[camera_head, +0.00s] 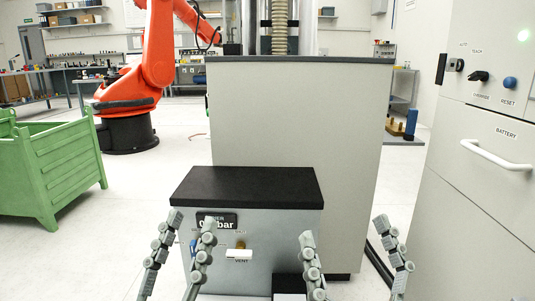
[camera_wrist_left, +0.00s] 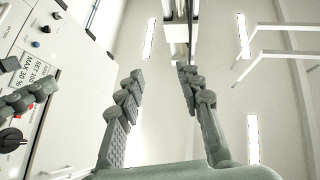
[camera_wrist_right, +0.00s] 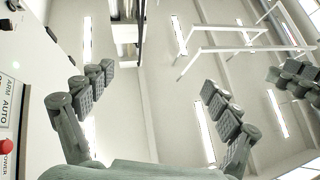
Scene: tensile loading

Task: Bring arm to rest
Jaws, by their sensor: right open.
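My left gripper (camera_head: 191,218) points upward in front of the grey box with the black top (camera_head: 245,187). Its two fingers stand apart with nothing between them, and the left wrist view shows the same gap (camera_wrist_left: 158,75). My right gripper (camera_head: 343,230) points upward to the right of it, with its fingers wider apart and empty. The right wrist view also shows it open (camera_wrist_right: 143,85). A finger of the other gripper enters at the edge of each wrist view. Both arms lie mostly below the head picture.
A tall grey machine (camera_head: 295,150) stands behind the grey box. A control cabinet (camera_head: 480,140) with a white handle fills the right side. A green crate (camera_head: 55,170) and an orange robot arm (camera_head: 155,60) stand at the left. Open floor (camera_head: 130,215) lies between crate and box.

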